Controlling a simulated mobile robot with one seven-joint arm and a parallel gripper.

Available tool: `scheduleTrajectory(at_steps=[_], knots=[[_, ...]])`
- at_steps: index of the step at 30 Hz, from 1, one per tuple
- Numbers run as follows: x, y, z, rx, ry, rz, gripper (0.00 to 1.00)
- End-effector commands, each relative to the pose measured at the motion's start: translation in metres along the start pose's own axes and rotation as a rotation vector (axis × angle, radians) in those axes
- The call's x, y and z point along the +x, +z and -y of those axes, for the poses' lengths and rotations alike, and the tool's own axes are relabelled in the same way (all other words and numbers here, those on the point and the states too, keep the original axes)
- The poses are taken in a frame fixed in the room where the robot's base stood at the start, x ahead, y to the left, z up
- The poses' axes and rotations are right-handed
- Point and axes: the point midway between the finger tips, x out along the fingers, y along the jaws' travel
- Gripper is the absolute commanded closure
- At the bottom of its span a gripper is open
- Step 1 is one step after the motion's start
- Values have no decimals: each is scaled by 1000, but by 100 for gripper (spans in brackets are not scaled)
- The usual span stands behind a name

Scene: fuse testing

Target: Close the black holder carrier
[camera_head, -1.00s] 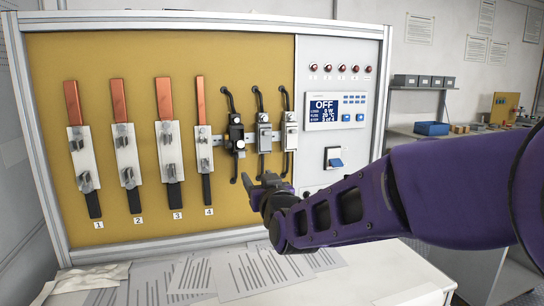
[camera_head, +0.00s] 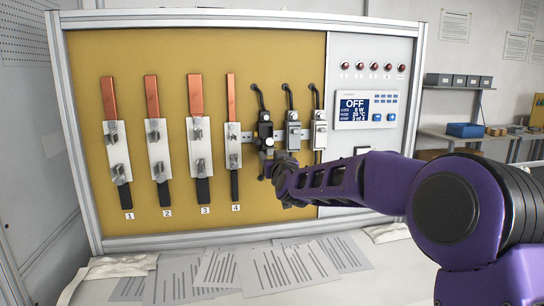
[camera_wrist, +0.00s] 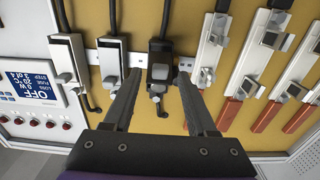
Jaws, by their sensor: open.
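The black holder (camera_head: 265,131) is mounted on the yellow board, between the strip marked 4 and two grey holders (camera_head: 293,132). In the wrist view the black holder (camera_wrist: 160,68) is upside down, with its carrier and small knob (camera_wrist: 157,88) facing me. I cannot tell how far the carrier is tilted out. My gripper (camera_wrist: 158,75) is open and empty, one finger on each side of the black holder, with no clear contact. In the head view my gripper (camera_head: 268,170) is just below the holder, its fingertips partly hidden by my arm.
The grey holders (camera_wrist: 110,62) stand close beside one finger, and the metal clips of strip 4 (camera_wrist: 208,60) beside the other. Black cables run from the holders. A control panel (camera_head: 367,108) reads OFF. Papers (camera_head: 225,268) lie on the white bench below.

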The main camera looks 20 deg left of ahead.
Motion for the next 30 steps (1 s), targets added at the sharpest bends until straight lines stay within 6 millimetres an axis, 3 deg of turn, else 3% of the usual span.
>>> scheduleTrajectory(at_steps=[5, 14, 24, 30], knots=[[11, 1, 0, 0, -1, 1, 43], [13, 0, 0, 0, -1, 1, 43], [13, 0, 0, 0, -1, 0, 100], [12, 0, 0, 0, -1, 1, 100]])
